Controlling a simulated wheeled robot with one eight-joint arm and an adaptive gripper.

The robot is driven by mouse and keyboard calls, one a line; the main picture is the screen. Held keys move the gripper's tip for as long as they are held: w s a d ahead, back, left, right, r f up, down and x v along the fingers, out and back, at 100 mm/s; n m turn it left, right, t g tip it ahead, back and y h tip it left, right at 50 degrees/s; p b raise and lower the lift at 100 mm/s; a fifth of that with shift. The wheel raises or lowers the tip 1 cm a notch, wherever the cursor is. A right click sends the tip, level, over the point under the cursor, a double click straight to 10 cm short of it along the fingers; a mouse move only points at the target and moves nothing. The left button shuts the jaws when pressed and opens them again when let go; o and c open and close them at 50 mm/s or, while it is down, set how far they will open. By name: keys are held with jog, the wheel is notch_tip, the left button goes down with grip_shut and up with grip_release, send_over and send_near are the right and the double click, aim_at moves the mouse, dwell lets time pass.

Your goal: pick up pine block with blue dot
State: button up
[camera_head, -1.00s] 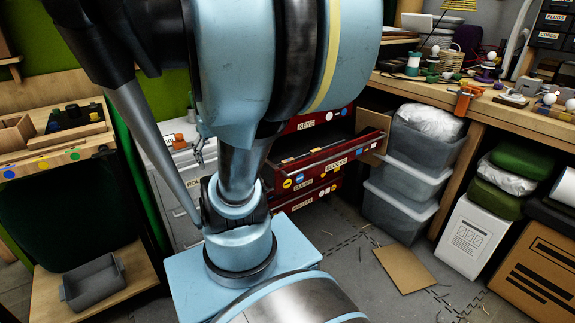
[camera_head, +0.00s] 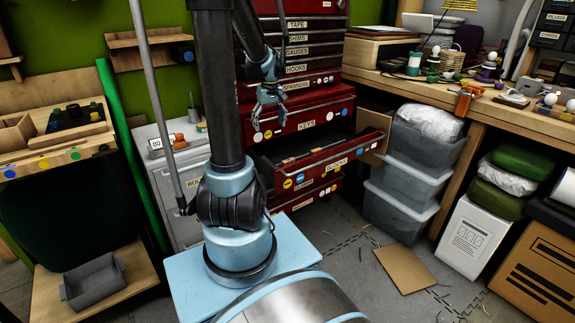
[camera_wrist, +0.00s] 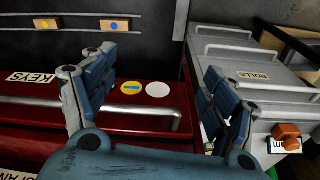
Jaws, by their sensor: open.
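The pine block with the blue dot (camera_wrist: 115,25) lies in the dark interior of an open drawer, near the top of the wrist view. My gripper (camera_head: 270,113) is open and empty in front of the red cabinet, above the open drawer. In the wrist view its spread fingers (camera_wrist: 155,85) frame the red drawer front, apart from both blocks.
The red cabinet (camera_head: 297,68) has several labelled shut drawers above. A grey cabinet (camera_head: 177,165) stands to the left. Clear bins (camera_head: 404,180) are stacked to the right by the workbench (camera_head: 480,108). A cardboard sheet (camera_head: 404,269) lies on the floor.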

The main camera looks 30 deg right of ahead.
send_over(289, 160)
jog(key=s+a, duration=0.1)
jog(key=s, duration=0.1)
notch_tip(289, 160, down, 4)
jog(key=shift+w+d+f, duration=0.15)
jog(key=shift+w+f, duration=0.2)
jog(key=shift+f, duration=2.5)
jog(key=shift+w+d+f, duration=0.1)
jog(key=shift+w+f, duration=0.2)
jog(key=shift+f, duration=2.55)
jog(key=shift+w+d+f, duration=0.15)
jog(key=shift+w+f, duration=0.2)
jog(key=shift+f, duration=2.5)
jog(key=c, duration=0.9)
